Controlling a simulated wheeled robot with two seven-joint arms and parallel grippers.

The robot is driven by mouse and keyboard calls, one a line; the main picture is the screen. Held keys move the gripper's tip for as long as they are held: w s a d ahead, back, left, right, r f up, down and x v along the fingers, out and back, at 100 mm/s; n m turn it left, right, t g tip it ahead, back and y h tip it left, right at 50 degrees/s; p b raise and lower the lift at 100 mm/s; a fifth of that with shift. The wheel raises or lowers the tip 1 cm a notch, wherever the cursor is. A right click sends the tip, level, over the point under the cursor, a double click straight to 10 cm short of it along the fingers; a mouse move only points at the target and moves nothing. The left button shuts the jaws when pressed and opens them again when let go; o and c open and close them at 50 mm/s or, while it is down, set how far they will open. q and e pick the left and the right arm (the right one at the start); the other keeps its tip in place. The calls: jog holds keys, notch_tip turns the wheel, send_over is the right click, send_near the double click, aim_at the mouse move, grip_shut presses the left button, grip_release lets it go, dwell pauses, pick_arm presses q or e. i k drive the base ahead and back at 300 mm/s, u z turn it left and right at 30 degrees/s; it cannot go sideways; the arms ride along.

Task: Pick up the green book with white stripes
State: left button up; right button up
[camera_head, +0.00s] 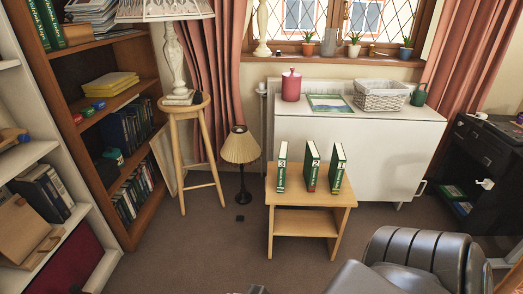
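Three green books stand upright and apart on a small wooden table (312,199) in the middle of the view. The left book (281,170) shows a white 3 on its spine. The middle book (311,170) shows a white 2 and a reddish patch low on its spine. The right book (337,170) has a white mark that is hard to read. All show pale page edges on top. White stripes are too small to tell apart between them.
A dark leather armchair (421,255) stands at the front right. A white cabinet (391,146) is behind the table. A floor lamp (240,149) and a wooden stool (181,107) stand left of it. Bare floor (205,245) lies at the front left, beside bookshelves (127,172).

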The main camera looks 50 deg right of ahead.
aim_at(283, 149)
jog(key=u, duration=0.4)
jog(key=k, duration=1.15)
jog(key=z, duration=1.45)
jog(key=i, duration=0.95)
jog(key=z, duration=0.65)
